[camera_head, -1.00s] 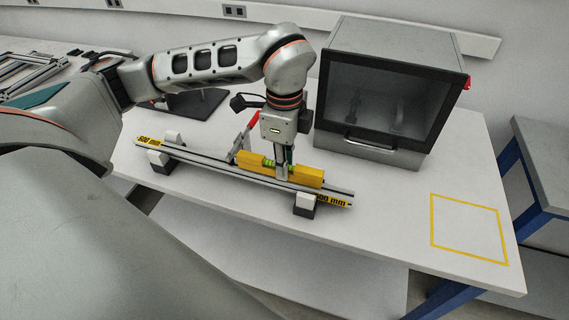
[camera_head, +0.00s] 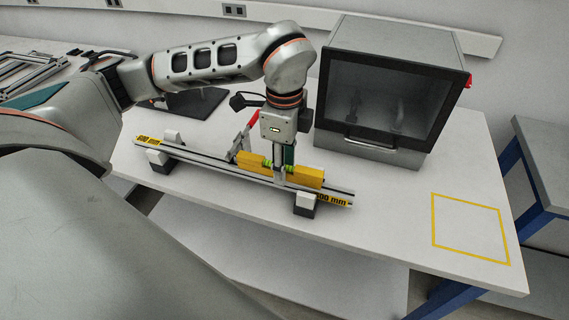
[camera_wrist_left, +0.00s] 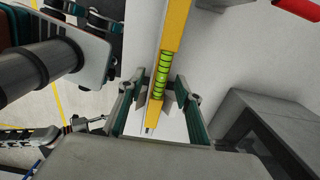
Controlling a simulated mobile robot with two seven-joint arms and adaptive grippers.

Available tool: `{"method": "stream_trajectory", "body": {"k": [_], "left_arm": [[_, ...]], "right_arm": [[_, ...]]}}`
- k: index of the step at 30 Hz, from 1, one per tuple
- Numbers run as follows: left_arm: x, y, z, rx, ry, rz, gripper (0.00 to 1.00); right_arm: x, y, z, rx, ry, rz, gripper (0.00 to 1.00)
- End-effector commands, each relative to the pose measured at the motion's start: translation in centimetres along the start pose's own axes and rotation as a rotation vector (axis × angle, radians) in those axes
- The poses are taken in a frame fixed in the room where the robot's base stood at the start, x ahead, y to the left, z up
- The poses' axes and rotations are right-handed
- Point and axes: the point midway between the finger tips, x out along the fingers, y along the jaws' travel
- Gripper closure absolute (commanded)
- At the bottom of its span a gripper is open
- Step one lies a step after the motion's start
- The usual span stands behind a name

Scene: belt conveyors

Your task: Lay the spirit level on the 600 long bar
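The yellow spirit level (camera_head: 310,176) with green vials lies lengthwise along a long grey bar (camera_head: 210,162), toward its right end, and appears to rest on it. Yellow tags sit at the bar's ends; the left one (camera_head: 148,141) seems to read 600 mm, the right one is partly hidden. My left gripper (camera_head: 279,176) points down over the level's vials. In the left wrist view its fingers (camera_wrist_left: 157,98) stand on either side of the level (camera_wrist_left: 174,30), with narrow gaps showing, so it looks open around it. My right gripper is not in view.
White-and-black blocks (camera_head: 305,203) support the bar. A grey cabinet with a glass door (camera_head: 385,95) stands behind right. A red-handled clamp-like tool (camera_head: 246,133) is just behind the bar. A yellow-outlined square (camera_head: 470,230) on the right of the table is empty.

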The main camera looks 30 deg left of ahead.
Motion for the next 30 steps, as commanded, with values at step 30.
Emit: {"method": "stream_trajectory", "body": {"k": [30], "left_arm": [[-11.8,0.0,0.0,0.0,0.001,0.0,0.66]], "right_arm": [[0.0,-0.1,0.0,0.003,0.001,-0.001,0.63]]}}
